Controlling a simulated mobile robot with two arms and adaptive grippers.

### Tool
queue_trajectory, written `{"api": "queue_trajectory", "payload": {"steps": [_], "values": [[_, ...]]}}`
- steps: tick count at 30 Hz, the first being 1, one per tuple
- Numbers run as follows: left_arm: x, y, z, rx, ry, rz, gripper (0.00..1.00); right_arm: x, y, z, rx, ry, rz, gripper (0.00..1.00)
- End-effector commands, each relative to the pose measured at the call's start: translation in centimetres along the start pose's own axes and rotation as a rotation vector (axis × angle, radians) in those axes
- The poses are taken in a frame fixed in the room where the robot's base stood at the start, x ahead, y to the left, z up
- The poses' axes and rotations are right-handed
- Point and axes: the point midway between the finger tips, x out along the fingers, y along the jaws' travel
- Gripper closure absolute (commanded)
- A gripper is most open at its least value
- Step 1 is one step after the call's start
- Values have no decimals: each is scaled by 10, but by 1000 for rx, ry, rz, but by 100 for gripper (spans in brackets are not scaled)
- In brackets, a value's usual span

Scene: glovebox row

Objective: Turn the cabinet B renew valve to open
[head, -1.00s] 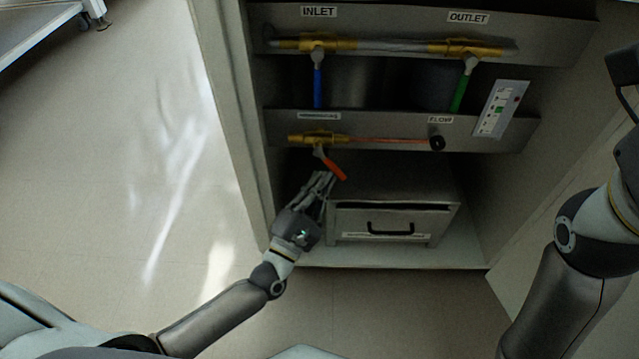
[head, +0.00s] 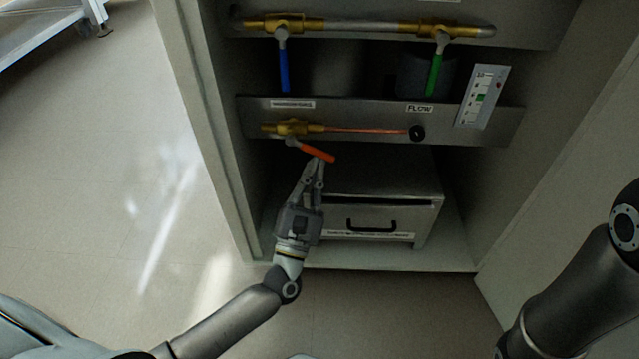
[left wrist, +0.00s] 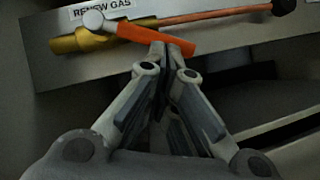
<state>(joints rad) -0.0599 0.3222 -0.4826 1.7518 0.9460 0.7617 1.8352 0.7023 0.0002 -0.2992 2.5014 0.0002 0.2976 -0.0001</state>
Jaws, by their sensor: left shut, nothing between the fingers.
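The renew gas valve is a brass valve (head: 293,128) on the lower panel, with an orange lever (head: 318,152). The lever slants slightly down to the right, not quite in line with the pipe. In the left wrist view the orange lever (left wrist: 143,36) lies just ahead of the fingers, under a RENEW GAS label (left wrist: 100,10). My left gripper (head: 316,166) is shut and empty, its fingertips at the underside of the lever near its free end. The fingertips (left wrist: 172,48) look to be against the lever; firm contact cannot be told. My right gripper is out of view.
Above are a blue lever (head: 284,70) and a green lever (head: 434,75), both hanging down. A FLOW knob (head: 417,132) and an indicator panel (head: 483,95) are to the right. A drawer box (head: 375,220) stands below, close to my left gripper.

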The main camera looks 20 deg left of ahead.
Motion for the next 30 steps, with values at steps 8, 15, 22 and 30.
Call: {"api": "queue_trajectory", "payload": {"steps": [8, 15, 22, 30], "values": [[9, -2, 12, -55, 1, 37, 100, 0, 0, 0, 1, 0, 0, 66], [14, -5, 19, -53, 1, 34, 100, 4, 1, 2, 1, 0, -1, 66], [15, -5, 22, -52, 1, 34, 100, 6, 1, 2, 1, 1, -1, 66], [16, -5, 23, -52, 1, 34, 100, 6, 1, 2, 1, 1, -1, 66]]}}
